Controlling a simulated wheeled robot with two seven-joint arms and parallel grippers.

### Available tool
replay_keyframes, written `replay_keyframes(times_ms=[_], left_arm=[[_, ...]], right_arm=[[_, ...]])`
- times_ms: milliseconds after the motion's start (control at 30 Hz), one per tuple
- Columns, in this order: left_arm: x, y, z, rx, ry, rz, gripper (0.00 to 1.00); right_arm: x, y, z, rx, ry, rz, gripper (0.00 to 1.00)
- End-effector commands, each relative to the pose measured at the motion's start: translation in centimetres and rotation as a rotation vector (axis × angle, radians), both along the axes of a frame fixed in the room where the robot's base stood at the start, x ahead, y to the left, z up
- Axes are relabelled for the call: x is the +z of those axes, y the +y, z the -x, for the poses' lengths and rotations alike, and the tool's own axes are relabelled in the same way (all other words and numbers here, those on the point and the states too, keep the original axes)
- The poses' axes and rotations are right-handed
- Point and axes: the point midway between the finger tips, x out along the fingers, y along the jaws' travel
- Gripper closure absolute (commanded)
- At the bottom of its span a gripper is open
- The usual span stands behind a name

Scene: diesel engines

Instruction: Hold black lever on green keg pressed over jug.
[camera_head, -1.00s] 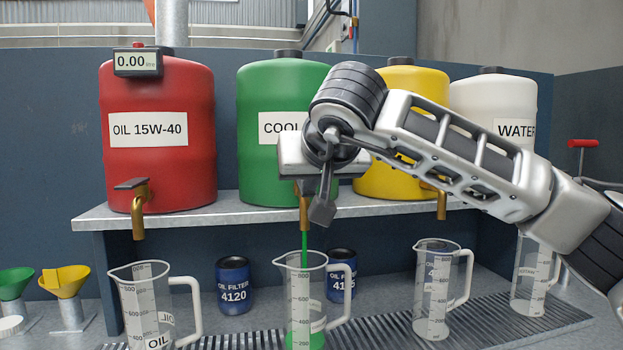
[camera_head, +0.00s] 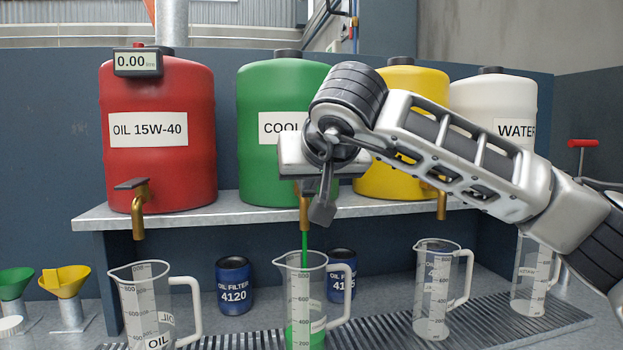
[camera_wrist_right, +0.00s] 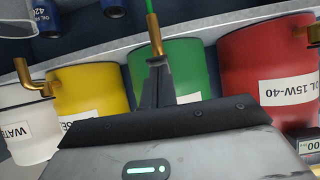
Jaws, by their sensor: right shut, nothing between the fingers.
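The green keg (camera_head: 265,90) stands on the shelf, its label partly covered by my right arm. Its brass tap (camera_head: 305,215) points down, and a green stream (camera_head: 305,243) runs from it into the jug (camera_head: 293,290) below. Green liquid lies in the jug's lower part. My right gripper (camera_head: 322,212) is shut and empty, fingers down at the tap. The black lever is hidden behind the fingers in the head view. In the right wrist view, the fingertips (camera_wrist_right: 156,62) meet the top of the brass tap (camera_wrist_right: 154,35), and the stream shows beyond it. My left gripper is not in view.
A red keg (camera_head: 155,90) stands left; a yellow keg (camera_head: 415,80) and a white keg (camera_head: 490,95) stand right. Other jugs stand on the grating, including one under the red keg (camera_head: 130,300). Blue oil filters (camera_head: 233,285) stand behind.

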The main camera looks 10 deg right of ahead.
Motion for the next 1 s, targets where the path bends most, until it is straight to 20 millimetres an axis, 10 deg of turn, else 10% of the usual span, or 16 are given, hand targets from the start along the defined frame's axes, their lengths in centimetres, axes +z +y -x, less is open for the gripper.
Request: replay_keyframes(times_ms=[1000], left_arm=[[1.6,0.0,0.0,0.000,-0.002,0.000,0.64]], right_arm=[[1.5,0.0,0.0,-0.001,0.002,0.000,1.00]])
